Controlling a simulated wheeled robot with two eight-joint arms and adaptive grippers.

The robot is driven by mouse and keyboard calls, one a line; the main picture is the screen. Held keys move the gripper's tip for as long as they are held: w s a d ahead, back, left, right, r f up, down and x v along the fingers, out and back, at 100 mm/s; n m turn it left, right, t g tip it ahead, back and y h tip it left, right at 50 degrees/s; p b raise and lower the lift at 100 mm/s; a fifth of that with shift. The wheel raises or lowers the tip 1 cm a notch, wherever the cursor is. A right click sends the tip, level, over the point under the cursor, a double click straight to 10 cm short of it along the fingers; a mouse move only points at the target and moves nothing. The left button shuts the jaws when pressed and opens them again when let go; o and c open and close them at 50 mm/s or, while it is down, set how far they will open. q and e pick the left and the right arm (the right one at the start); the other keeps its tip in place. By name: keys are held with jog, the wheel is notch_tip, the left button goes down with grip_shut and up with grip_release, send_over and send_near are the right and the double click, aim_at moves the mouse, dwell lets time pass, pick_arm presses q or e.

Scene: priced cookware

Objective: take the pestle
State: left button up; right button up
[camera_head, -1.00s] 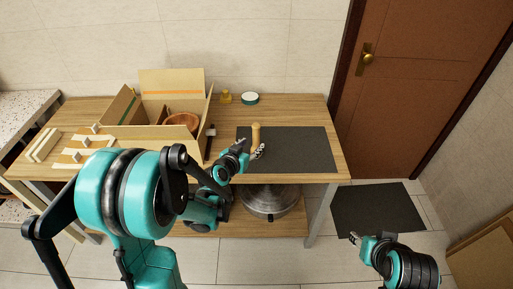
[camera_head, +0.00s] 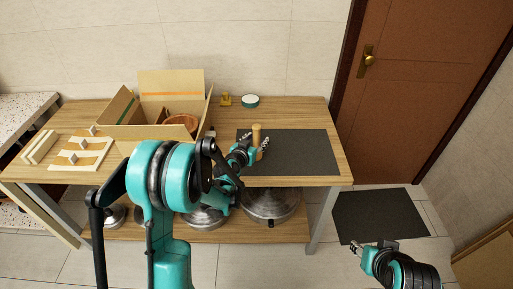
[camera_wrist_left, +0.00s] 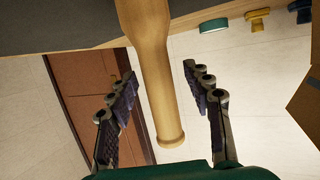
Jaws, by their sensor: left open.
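The pale wooden pestle (camera_head: 256,132) stands near the left end of the dark mat (camera_head: 300,152) on the table. In the left wrist view the pestle (camera_wrist_left: 153,70) comes down from the top, and its rounded end lies between my two fingers. My left gripper (camera_head: 254,149) is open around it; in the wrist view a gap shows between the pestle and each finger of the left gripper (camera_wrist_left: 163,112). The fingers partly hide the pestle's lower part in the head view. My right gripper (camera_head: 371,246) hangs low at the right, over the floor, away from the table.
An open cardboard box (camera_head: 150,131) with a brown bowl (camera_head: 182,121) stands left of the mat. A yellow item (camera_head: 226,100) and a round green-and-white item (camera_head: 250,101) sit behind. Metal cookware (camera_head: 270,205) is on the lower shelf. The mat's right part is clear.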

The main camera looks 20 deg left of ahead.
pick_arm(q)
grip_shut()
jog(key=shift+r, duration=0.1)
